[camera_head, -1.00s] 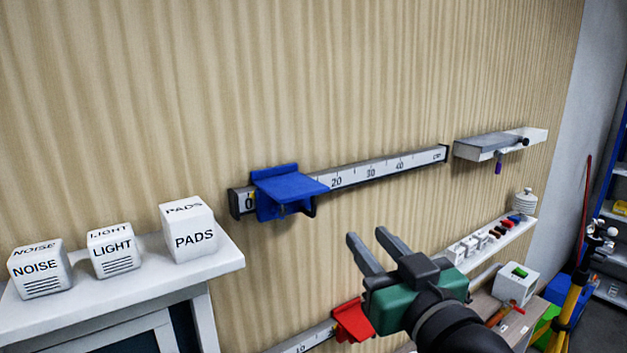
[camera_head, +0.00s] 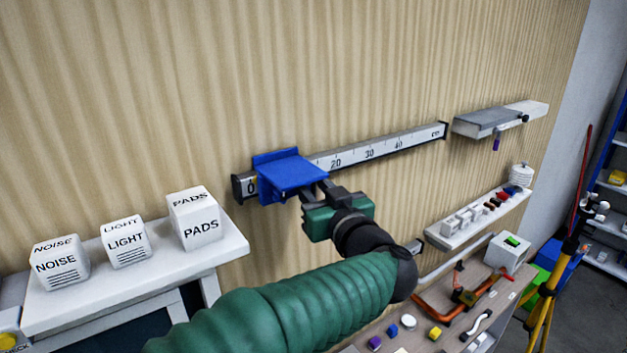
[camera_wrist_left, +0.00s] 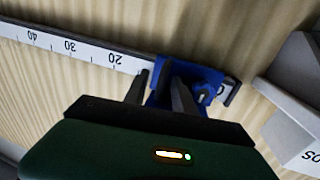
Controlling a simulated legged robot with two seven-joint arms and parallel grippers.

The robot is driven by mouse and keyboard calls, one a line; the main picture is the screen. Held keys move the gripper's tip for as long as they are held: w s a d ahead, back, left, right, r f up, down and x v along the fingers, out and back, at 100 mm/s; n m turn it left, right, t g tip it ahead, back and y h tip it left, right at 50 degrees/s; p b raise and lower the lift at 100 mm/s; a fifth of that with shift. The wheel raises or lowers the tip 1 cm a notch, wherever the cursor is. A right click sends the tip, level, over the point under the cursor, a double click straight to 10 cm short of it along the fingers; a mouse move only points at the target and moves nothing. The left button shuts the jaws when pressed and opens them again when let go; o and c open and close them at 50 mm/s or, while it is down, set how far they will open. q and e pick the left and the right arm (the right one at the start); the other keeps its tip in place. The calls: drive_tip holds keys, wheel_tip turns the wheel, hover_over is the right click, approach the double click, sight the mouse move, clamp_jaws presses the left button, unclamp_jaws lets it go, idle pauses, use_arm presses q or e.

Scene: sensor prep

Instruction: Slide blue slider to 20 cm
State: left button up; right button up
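The blue slider (camera_head: 288,172) sits near the left end of the upper wall rail (camera_head: 365,152), just right of the 0 mark and left of the 20 mark. It also shows in the left wrist view (camera_wrist_left: 205,78). My left gripper (camera_head: 316,188) is at the underside of the slider's flat plate, toward its right side. In the left wrist view its two fingers (camera_wrist_left: 158,85) stand apart, with blue slider surface behind and between them. I cannot tell whether they touch it. My right gripper is not in view.
White blocks marked NOISE (camera_head: 60,264), LIGHT (camera_head: 126,241) and PADS (camera_head: 195,218) stand on a white shelf at left. A grey-white wall shelf (camera_head: 500,118) is beyond the rail's right end. Below right are a ledge with small items (camera_head: 480,217) and a cluttered table. The rail right of the slider is clear.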

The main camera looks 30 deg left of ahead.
use_arm(q)
drive_tip(key=shift+w, duration=0.1)
drive_tip(key=shift+c, duration=0.3)
clamp_jaws()
idle(1.1)
